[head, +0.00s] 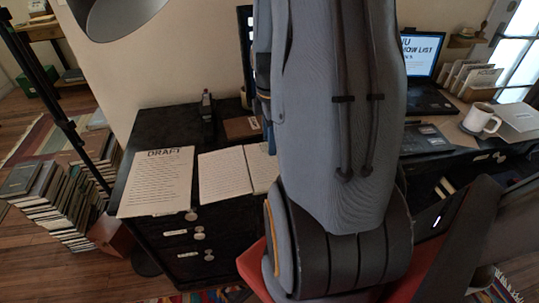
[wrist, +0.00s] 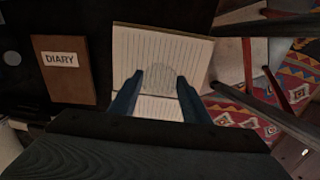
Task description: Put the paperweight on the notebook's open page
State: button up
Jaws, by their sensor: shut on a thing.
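The open notebook (head: 225,174) lies on the black desk in the head view, its right side partly hidden behind my arm. In the wrist view its lined pages (wrist: 136,46) lie below my gripper. My gripper (wrist: 161,82) is shut on the paperweight (wrist: 160,77), a clear, roundish piece between the two blue fingertips. The page's lines show through it. The paperweight is over the page; I cannot tell whether it touches it.
A brown diary (wrist: 62,85) lies left of the notebook in the wrist view. A DRAFT sheet (head: 157,182) lies left of the notebook in the head view. A laptop (head: 425,98) and a white mug (head: 480,118) stand at right. Book stacks (head: 62,200) stand on the floor.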

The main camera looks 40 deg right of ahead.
aim_at(270, 162)
jog(key=shift+f+p, duration=0.3)
jog(key=shift+f, duration=2.6)
jog(key=o, duration=1.2)
jog(key=shift+f, duration=0.1)
notch_tip(270, 162, up, 12)
jog(key=shift+r+b, duration=0.15)
jog(key=shift+b, duration=0.6)
jog(key=s+a+m, duration=0.3)
jog(key=a+m, duration=0.9)
jog(key=a, duration=1.2)
jog(key=shift+a+t, duration=0.25)
jog(key=shift+t, duration=0.15)
